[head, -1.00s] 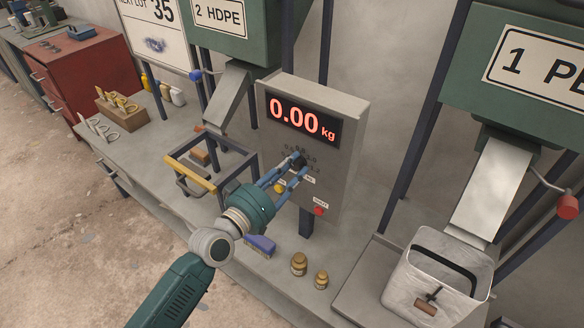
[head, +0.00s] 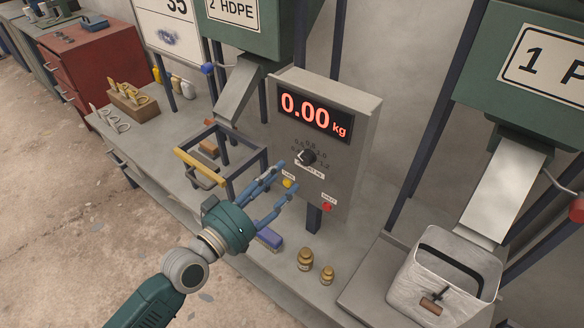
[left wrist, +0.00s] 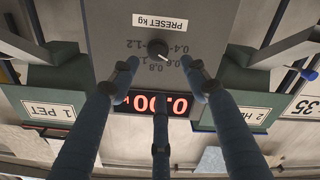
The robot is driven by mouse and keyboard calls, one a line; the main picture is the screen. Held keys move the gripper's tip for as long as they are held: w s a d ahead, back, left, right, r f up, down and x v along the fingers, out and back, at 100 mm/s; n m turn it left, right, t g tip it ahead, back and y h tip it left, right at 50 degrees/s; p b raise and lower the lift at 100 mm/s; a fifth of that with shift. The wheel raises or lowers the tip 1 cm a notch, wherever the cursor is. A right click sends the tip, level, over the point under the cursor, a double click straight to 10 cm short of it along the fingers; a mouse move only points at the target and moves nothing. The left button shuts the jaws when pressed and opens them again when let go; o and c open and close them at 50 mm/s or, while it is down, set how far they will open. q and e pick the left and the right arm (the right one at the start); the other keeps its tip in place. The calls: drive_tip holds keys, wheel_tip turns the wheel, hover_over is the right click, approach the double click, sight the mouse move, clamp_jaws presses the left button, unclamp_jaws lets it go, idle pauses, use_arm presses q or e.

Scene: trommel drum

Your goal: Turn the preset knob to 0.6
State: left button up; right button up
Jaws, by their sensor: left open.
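The preset knob (head: 306,157) is a small dark round knob with a white pointer mark, on the grey control box (head: 350,150) below the red 0.00 kg display (head: 315,116). In the left wrist view, upside down, the knob (left wrist: 158,48) shows its white mark pointing toward about the 0.6 label, within a scale running to 1.2. My left gripper (head: 281,178) is open and empty, its blue fingers spread and apart from the knob, in front of and below it. In the left wrist view the fingers (left wrist: 163,72) partly cover the display. My right gripper is not in view.
A yellow button (head: 288,183) and a red button (head: 327,206) sit below the knob. A dark frame with a yellow bar (head: 200,168), a blue brush (head: 268,237) and brass weights (head: 306,260) are on the bench. A grey bin (head: 440,290) stands right.

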sight(304, 162)
use_arm(q)
drive_tip(key=shift+v, duration=1.75)
drive_tip(key=w+d+m+p, duration=0.1)
drive_tip(key=w+d+m, duration=0.1)
drive_tip(key=w+m, duration=0.1)
drive_tip(key=w+d+m+p, duration=0.1)
drive_tip(key=w+d+m, duration=0.2)
drive_tip(key=m, duration=0.2)
drive_tip(key=w+d+m+p, duration=0.1)
drive_tip(key=w+d+m, duration=0.1)
drive_tip(key=w+m, duration=0.1)
drive_tip(key=shift+w+d+f+m, duration=0.2)
drive_tip(key=shift+w+d+m, duration=0.15)
drive_tip(key=shift+m, duration=0.55)
